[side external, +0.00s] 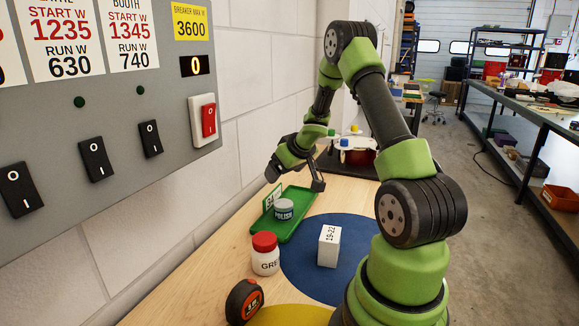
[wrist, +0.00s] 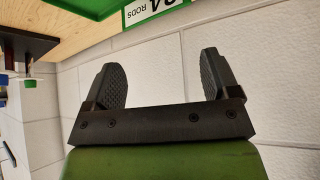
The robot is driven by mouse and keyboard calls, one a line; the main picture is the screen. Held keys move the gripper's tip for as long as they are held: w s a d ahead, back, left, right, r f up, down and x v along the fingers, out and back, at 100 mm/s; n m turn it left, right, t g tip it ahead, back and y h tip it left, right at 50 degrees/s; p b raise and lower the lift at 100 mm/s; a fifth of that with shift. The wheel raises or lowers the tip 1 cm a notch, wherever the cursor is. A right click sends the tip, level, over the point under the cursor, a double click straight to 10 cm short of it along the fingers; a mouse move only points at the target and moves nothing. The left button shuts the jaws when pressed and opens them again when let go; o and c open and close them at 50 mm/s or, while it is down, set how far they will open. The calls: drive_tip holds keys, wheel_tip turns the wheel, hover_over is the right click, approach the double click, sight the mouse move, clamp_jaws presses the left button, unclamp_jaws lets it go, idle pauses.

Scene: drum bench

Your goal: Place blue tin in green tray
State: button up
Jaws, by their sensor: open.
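A small tin with a pale lid and a dark bluish band lettered POLISH (side external: 284,211) stands upright in the green tray (side external: 294,232), near its left side. No other blue tin is clear in view. My gripper (wrist: 156,62) is open, with nothing between its fingers in the wrist view. In the side view it is above and beyond the tin, apart from it, near the far end of the tray. A strip of the green tray shows at the top of the wrist view (wrist: 90,8), with a sign reading RODS; the tin is not visible there.
A white jar with a red lid (side external: 265,254), a tape measure (side external: 244,301) and a white box (side external: 329,246) on a blue disc (side external: 299,275) stand nearer the camera. A grey switch panel (side external: 110,200) is at left. A dark stand with colored knobs (side external: 350,160) is behind.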

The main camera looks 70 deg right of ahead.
drive_tip(key=a+r+m+h, duration=0.1)
drive_tip(key=a+r+h, duration=0.1)
drive_tip(key=a+r, duration=1.1)
drive_tip(key=s+a+r+y, duration=0.2)
drive_tip(key=s+a+y, duration=0.1)
drive_tip(key=s+a, duration=0.4)
drive_tip(key=s+a+r+n+y, duration=0.1)
drive_tip(key=s+a+r+y, duration=0.2)
drive_tip(key=s+a, duration=0.4)
drive_tip(key=a+y, duration=0.1)
drive_tip(key=a, duration=0.3)
drive_tip(key=shift+s+a+n+t, duration=0.3)
drive_tip(key=shift+s+a, duration=0.05)
drive_tip(key=shift+s, duration=0.05)
